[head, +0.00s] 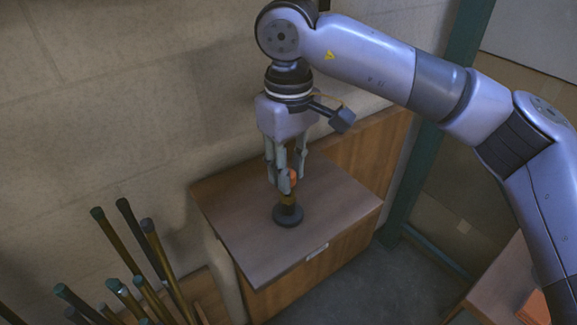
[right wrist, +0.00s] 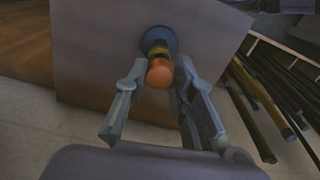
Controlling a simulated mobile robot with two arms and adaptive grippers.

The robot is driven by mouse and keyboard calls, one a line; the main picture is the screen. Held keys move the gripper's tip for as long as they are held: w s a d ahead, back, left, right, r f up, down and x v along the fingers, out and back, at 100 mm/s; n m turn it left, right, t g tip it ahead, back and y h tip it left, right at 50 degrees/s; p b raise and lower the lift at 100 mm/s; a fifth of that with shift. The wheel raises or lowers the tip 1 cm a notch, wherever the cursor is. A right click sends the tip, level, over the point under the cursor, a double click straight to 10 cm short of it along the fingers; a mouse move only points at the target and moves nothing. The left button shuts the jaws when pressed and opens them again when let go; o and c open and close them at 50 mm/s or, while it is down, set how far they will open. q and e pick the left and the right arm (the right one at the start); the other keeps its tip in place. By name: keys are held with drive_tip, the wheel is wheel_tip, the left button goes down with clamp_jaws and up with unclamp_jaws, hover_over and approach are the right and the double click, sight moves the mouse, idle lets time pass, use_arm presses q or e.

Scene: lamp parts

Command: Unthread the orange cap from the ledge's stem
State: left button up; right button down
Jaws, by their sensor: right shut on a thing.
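The orange cap (head: 292,175) sits at the top of a short brass-coloured stem (head: 287,199) with a dark round base (head: 288,217). The base rests on the brown ledge (head: 240,228), and the stem stands upright. My right gripper (head: 284,183) points straight down over the stem and is shut on the cap, partly hiding it. In the right wrist view the cap (right wrist: 160,75) lies between the two fingers, with the stem and the bluish base (right wrist: 172,36) behind it. My left gripper is not in view.
Several upright rods with dark ends (head: 122,246) stand at the lower left, beside the ledge. They also show at the right of the wrist view (right wrist: 270,95). A stone wall (head: 90,120) is behind. The ledge top around the base is clear.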

drive_tip(key=shift+r+p, duration=0.6)
drive_tip(key=shift+r, duration=0.3)
idle(0.4)
drive_tip(key=shift+r+p, duration=0.55)
drive_tip(key=shift+r, duration=0.3)
drive_tip(key=shift+r+p, duration=1.5)
drive_tip(key=shift+r, duration=0.5)
